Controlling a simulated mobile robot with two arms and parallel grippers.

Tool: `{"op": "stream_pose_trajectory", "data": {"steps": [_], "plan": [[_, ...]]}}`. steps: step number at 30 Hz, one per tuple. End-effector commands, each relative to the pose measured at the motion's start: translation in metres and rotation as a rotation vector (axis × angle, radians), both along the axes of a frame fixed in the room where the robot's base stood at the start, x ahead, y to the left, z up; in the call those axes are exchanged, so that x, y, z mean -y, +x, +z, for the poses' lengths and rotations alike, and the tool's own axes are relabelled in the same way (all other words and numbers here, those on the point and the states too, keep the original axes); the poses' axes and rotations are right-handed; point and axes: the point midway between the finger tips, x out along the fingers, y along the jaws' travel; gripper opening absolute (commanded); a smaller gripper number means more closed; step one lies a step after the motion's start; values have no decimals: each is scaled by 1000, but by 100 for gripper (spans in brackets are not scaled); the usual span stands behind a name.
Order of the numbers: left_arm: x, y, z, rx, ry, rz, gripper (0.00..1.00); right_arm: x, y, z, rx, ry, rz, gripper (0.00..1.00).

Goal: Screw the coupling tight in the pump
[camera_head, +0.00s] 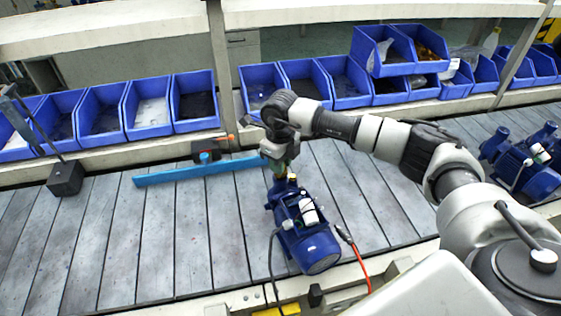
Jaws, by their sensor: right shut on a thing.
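The blue pump (306,236) stands on the slatted line in the middle of the camera_head view, with a white box on its side. A small brass-coloured coupling (292,177) shows at the pump's far end. My right gripper (281,172) is right above that end, pointing down, and is shut on the coupling. The fingers hide part of the coupling, so I cannot tell how deep it sits in the pump. My left gripper is not in view.
A blue bar (190,172) lies across the slats left of the gripper. Blue bins (148,105) line the back shelf. More blue pumps (524,165) stand at the right. A dark block (65,178) stands at the left. The left slats (120,235) are clear.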

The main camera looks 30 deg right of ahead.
Motion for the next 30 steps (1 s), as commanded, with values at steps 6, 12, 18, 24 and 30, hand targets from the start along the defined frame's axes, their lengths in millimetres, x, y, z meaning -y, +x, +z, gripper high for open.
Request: {"op": "stream_pose_trajectory", "data": {"steps": [6, 12, 18, 24, 30], "plan": [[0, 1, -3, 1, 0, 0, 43, 0, 0, -4, 0, 0, 0, 0], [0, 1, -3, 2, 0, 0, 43, 0, 0, -4, 0, 0, 0, 42], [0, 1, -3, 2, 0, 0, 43, 0, 0, -4, 0, 0, 0, 54], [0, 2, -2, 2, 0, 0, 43, 0, 0, -2, 0, 0, 0, 54], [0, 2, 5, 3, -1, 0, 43, 0, 0, 10, 1, 0, 0, 54]]}}
